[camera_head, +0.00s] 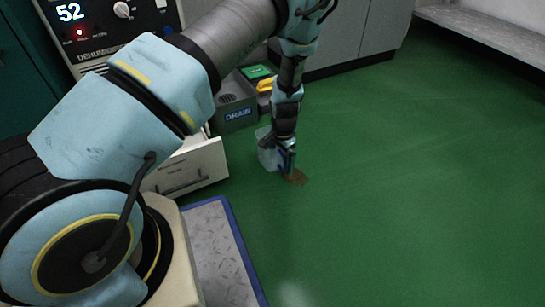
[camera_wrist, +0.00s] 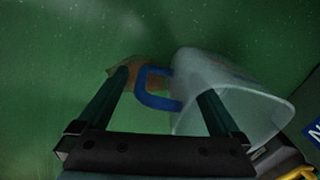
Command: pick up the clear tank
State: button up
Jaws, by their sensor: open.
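The clear tank (camera_head: 266,152) is a translucent tub standing on the green floor beside my gripper (camera_head: 287,168). In the wrist view the tank (camera_wrist: 245,88) is at the right, with its open rim toward the lower right and a blue handle (camera_wrist: 142,86) on its left side. My gripper (camera_wrist: 165,84) is open there. The handle lies between the two fingers in the picture, and the right finger overlaps the tank's wall. I cannot tell whether either finger touches it. In the head view the gripper partly hides the tank.
A grey box marked DRAIN (camera_head: 235,112) stands behind the tank, with a yellow item (camera_head: 265,85) near it. A white drawer front (camera_head: 190,172) juts out below the dehumidifier (camera_head: 112,28). A brown patch (camera_head: 297,177) lies by the gripper. The floor to the right is clear.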

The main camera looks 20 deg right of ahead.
notch_tip(320, 180, down, 3)
jog(key=shift+r+b, duration=0.2)
jog(key=shift+b, duration=0.25)
grip_shut()
dwell(0.5)
jog(key=shift+r, duration=0.1)
